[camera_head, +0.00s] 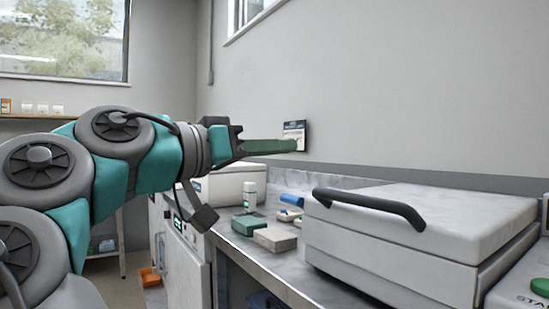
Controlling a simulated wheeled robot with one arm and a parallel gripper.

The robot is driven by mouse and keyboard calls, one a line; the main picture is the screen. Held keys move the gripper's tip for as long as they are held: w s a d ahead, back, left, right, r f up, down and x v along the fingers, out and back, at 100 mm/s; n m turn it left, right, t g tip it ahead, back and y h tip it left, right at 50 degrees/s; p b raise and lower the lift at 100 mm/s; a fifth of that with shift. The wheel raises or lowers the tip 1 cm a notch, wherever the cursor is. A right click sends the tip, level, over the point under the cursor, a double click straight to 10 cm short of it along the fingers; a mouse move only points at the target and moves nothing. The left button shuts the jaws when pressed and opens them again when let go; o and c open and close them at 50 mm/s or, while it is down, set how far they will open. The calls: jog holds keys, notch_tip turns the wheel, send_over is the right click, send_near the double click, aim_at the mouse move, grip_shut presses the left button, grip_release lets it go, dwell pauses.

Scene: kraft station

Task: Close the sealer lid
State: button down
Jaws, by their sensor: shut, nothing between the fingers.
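The sealer lid (440,212) is a pale grey slab with a curved black handle (370,204) along its front edge. It lies level over the sealer body (375,272) at the right of the counter, with a thin seam between them. I cannot tell whether it is fully latched. My gripper (292,146) is shut and empty, its green fingers pointing right. In the picture it is above and left of the handle, apart from it, in front of the wall.
A green block (248,224), a beige block (275,239), a white bottle (249,197) and a blue-and-white item (291,200) lie left of the sealer. A white box (222,186) stands behind them. A panel with a green button (541,287) is at the right edge.

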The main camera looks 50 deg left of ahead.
jog(key=w+d+f+b, duration=0.1)
jog(key=w+f+b, duration=0.2)
jog(key=w+b, duration=0.1)
jog(key=shift+w+d+f, duration=0.15)
jog(key=shift+w+f, duration=0.1)
jog(key=shift+w, duration=0.3)
dwell(0.4)
